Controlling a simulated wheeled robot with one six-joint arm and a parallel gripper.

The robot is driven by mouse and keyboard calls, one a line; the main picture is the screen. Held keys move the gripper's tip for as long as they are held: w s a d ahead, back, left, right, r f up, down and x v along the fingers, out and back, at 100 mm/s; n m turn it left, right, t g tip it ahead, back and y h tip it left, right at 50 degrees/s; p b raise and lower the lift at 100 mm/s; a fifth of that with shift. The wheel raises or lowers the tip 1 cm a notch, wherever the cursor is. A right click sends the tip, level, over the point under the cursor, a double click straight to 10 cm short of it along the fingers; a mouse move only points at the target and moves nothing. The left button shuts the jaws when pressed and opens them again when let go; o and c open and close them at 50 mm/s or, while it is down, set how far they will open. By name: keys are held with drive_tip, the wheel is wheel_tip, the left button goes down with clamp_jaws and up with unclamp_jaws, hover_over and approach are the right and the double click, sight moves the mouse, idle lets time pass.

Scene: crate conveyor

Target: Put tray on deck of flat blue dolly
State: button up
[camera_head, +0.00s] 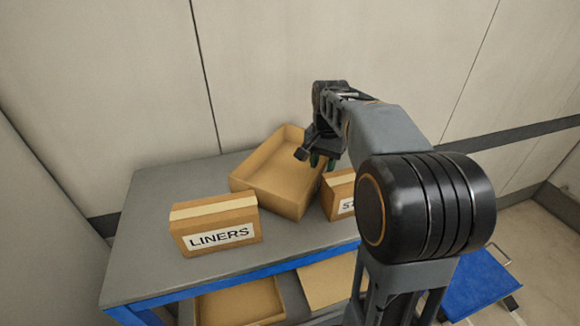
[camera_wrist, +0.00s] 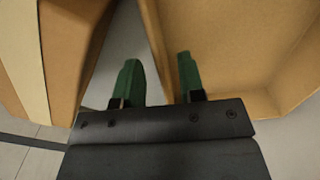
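The tray (camera_head: 262,200) is a shallow, open brown box, sitting turned at an angle on the grey tabletop near the wall. It looks empty. My gripper (camera_head: 316,158) is at its right side. In the wrist view, the open green fingers (camera_wrist: 159,75) straddle one tray wall (camera_wrist: 155,35): one finger is outside, the other inside, with gaps on both sides. Whether the fingers touch the wall cannot be told. The flat blue dolly (camera_head: 482,287) stands on the floor at the lower right, partly hidden by my arm; the visible deck is bare.
A taped LINERS box (camera_head: 215,226) stands left of the tray. Another labelled box (camera_head: 340,192) stands close to its right, partly behind my arm. The table (camera_head: 150,215) has a blue frame and a lower shelf holding an open tray (camera_head: 240,304) and another carton (camera_head: 328,280). Walls stand behind.

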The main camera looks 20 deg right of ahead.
sight(322, 171)
drive_tip(key=shift+f, duration=1.5)
drive_tip(key=shift+c, duration=0.4)
clamp_jaws()
